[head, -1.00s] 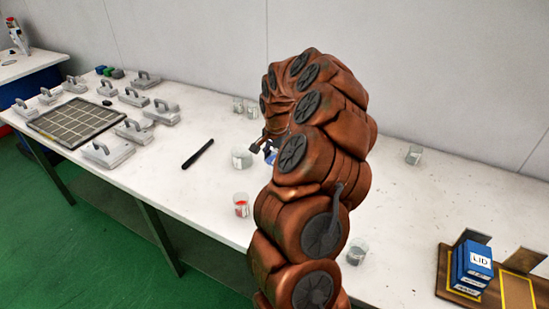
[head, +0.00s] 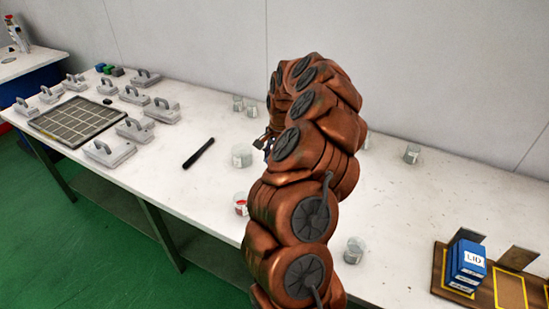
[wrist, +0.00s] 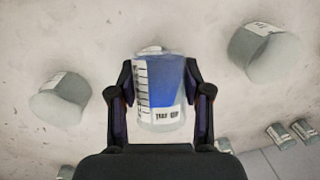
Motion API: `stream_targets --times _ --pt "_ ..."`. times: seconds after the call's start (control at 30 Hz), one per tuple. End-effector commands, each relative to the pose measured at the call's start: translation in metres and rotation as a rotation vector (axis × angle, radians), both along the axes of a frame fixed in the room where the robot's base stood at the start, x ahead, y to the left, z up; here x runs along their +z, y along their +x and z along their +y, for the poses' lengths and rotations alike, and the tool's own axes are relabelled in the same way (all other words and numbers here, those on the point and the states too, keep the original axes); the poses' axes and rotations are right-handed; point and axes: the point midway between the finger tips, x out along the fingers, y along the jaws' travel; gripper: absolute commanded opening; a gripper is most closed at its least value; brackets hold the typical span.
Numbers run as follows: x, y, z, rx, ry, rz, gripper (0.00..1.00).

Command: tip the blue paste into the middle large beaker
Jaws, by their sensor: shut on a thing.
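My gripper (wrist: 160,105) is shut on a clear, labelled cup of blue paste (wrist: 172,78). The cup is held between the two fingers, above the table. In the head view my arm hides the cup and most of my gripper; only a dark part of the gripper (head: 262,142) shows. In the wrist view one large beaker (wrist: 55,105) stands to the left of the cup and another large beaker (wrist: 268,58) to the upper right. The area directly behind the cup is hidden, so I cannot make out a middle beaker. A large beaker (head: 242,155) stands left of my arm in the head view.
A cup of red paste (head: 240,204) stands at the front, partly behind my arm. Other cups stand at the right (head: 354,250) and back right (head: 412,154). A black rod (head: 198,153), a gridded tray (head: 78,117) and trowel-like tools lie left. A wooden rack (head: 480,290) holds blue blocks.

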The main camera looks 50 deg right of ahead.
Motion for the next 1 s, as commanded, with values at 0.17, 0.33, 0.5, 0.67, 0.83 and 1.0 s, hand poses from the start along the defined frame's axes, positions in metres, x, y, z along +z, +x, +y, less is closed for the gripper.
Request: stream_targets --times 0.17,0.33,0.5,0.67,0.83,1.0 --pt "0.0017 0.0004 -0.001 -0.001 0.033 0.001 0.13" --pt "0.0004 0.0009 -0.002 -0.003 0.071 0.002 0.13" --pt "-0.0007 0.0008 -0.0033 -0.003 0.134 0.007 0.13" --pt "-0.0005 0.0002 -0.005 -0.006 0.185 0.014 0.13" --pt "0.0021 0.0006 -0.006 -0.003 0.236 0.013 0.13" --pt "0.0017 -0.0006 -0.0082 -0.009 0.286 0.02 0.13"
